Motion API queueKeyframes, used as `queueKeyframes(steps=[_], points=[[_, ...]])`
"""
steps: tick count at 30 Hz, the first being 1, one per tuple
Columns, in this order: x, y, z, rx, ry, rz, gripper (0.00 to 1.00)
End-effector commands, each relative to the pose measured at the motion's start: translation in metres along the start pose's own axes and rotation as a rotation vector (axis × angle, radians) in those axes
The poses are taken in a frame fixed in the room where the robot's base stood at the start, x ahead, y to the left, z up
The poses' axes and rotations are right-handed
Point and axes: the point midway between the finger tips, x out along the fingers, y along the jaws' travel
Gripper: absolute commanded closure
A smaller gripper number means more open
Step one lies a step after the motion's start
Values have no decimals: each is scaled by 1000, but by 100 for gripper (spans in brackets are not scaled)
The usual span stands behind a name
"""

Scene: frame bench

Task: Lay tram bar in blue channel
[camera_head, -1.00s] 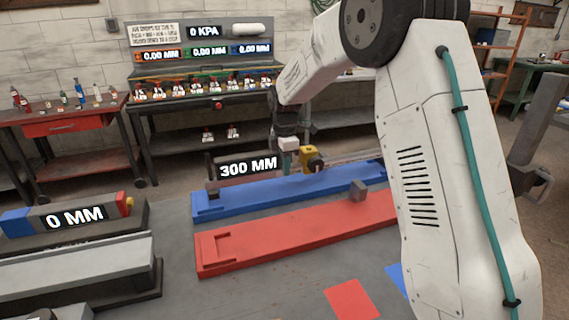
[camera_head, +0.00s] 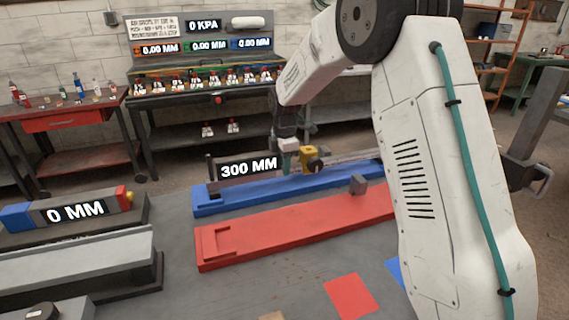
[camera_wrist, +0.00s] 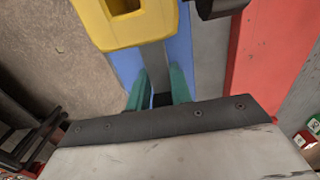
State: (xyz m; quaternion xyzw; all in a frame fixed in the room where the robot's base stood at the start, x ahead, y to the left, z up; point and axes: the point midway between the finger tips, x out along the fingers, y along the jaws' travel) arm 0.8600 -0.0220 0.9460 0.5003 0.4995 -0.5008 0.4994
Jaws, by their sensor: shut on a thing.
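The tram bar (camera_head: 348,158) is a long, thin grey bar with a yellow block (camera_head: 311,158) on it; the block also shows large at the top of the wrist view (camera_wrist: 125,25). My gripper (camera_head: 289,162) is shut on the bar just left of the yellow block. In the wrist view its teal fingers (camera_wrist: 158,90) stand on both sides of the bar. The bar runs along the blue channel (camera_head: 245,194), roughly parallel to it. I cannot tell whether it touches the channel floor. My arm hides the channel's right end.
A red channel (camera_head: 290,232) lies in front of the blue one, with a small grey block (camera_head: 357,185) near its back edge. A 300 MM display (camera_head: 248,167) stands behind the blue channel. A 0 MM gauge (camera_head: 75,211) is at left.

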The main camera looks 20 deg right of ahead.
Motion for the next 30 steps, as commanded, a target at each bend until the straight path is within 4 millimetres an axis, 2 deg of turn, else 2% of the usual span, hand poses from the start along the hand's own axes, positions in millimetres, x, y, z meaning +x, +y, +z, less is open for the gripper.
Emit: queueKeyframes(steps=[8, 9, 12, 22, 30], points=[[5, 0, 0, 0, 0, 2, 100], [5, 0, 0, 0, 0, 2, 76], [5, 0, 0, 0, 0, 2, 53], [2, 0, 0, 0, 0, 0, 53], [-41, 1, 0, 0, 0, 4, 53]])
